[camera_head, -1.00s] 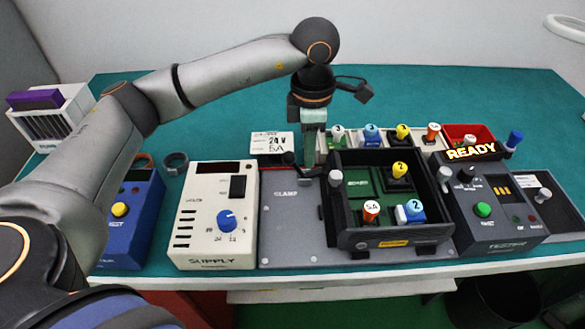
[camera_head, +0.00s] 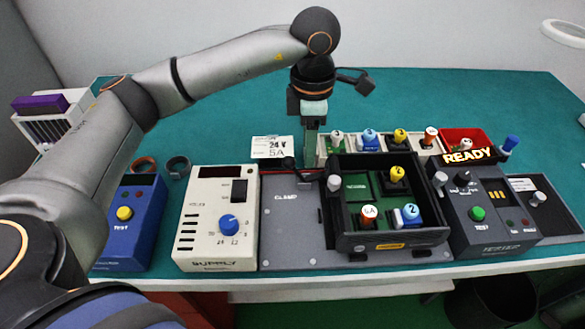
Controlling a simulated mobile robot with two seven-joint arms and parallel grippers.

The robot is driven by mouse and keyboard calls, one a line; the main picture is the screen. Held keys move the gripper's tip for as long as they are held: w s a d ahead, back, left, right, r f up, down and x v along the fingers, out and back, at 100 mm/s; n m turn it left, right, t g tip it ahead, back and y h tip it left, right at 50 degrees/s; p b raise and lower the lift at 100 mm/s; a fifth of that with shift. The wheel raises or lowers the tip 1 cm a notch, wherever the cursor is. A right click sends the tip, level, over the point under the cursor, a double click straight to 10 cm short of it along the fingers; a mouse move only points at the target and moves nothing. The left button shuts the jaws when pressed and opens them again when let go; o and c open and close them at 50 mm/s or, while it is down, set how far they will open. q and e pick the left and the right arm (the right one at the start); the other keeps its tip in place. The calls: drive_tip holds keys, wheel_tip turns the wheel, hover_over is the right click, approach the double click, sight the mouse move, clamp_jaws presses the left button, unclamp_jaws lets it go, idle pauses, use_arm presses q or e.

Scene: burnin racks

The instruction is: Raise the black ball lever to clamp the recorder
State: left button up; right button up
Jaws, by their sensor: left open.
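The recorder is a dark open box (camera_head: 342,242) on the grey clamp plate (camera_head: 285,235), with numbered plugs inside it. My left gripper (camera_head: 310,160) points down at the plate's back edge, left of the recorder's back corner. It is open, but its fingers are seen edge-on and overlap. A small black rounded part, perhaps the ball lever (camera_head: 290,163), shows just left of the fingertips; I cannot tell whether they touch. The lever's arm is mostly hidden. My right gripper is not in view.
The cream supply box (camera_head: 207,250) stands left of the plate, with a 24 V 5A card (camera_head: 272,147) behind. The tester (camera_head: 490,235) showing READY stands right. A rack of plugs (camera_head: 323,147) and a red bin (camera_head: 480,137) lie behind. The back of the green table is clear.

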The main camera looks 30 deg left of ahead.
use_arm(q)
wheel_tip(320, 180, up, 6)
drive_tip(key=p, duration=0.3)
drive_tip(key=shift+p, duration=0.3)
idle(0.4)
